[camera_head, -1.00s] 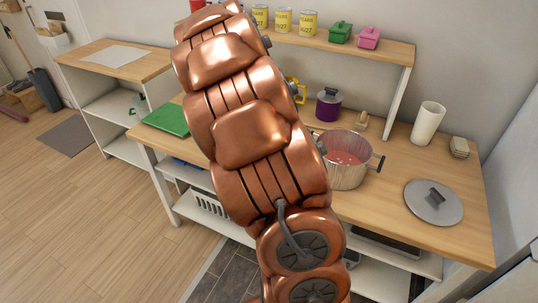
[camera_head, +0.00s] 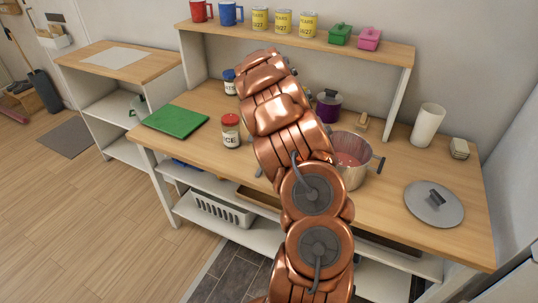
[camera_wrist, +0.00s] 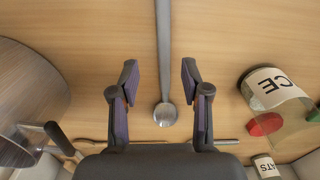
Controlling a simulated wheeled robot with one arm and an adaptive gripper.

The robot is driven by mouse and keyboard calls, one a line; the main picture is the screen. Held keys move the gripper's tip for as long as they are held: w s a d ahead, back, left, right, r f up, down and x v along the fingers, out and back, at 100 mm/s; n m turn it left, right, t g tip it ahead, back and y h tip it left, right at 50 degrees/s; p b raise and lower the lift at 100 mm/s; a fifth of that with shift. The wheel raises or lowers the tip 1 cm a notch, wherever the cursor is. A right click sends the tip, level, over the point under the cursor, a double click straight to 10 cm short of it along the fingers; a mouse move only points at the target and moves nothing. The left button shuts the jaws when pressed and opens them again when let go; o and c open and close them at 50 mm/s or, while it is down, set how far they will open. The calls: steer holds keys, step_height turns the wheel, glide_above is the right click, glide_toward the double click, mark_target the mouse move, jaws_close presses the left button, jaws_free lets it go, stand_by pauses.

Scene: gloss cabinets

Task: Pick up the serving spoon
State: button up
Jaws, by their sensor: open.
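The serving spoon (camera_wrist: 163,60) lies on the wooden counter in the wrist view, grey and long, with its handle running up out of the picture and its round bowl (camera_wrist: 165,115) toward my gripper's base. My gripper (camera_wrist: 159,76) is open and empty, with one finger on each side of the spoon in the picture. Neither finger appears to touch it, and the height above the counter is hard to judge. In the head view my arm hides the gripper and most or all of the spoon.
A rice jar with a red lid (camera_head: 231,131) stands left of my arm; it also shows in the wrist view (camera_wrist: 272,88). A steel pot (camera_head: 352,176) is close on the right. A green board (camera_head: 175,120), blue-lidded jar (camera_head: 229,83) and pot lid (camera_head: 434,203) sit farther off.

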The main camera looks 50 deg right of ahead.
steer(key=shift+w+a+f+p, duration=0.15)
steer(key=shift+f+p, duration=0.35)
steer(key=shift+f, duration=0.85)
steer(key=shift+w+f+p, duration=0.1)
steer(key=shift+f+p, duration=0.35)
steer(key=shift+f, duration=0.9)
steer(key=shift+c, duration=0.3)
jaws_close()
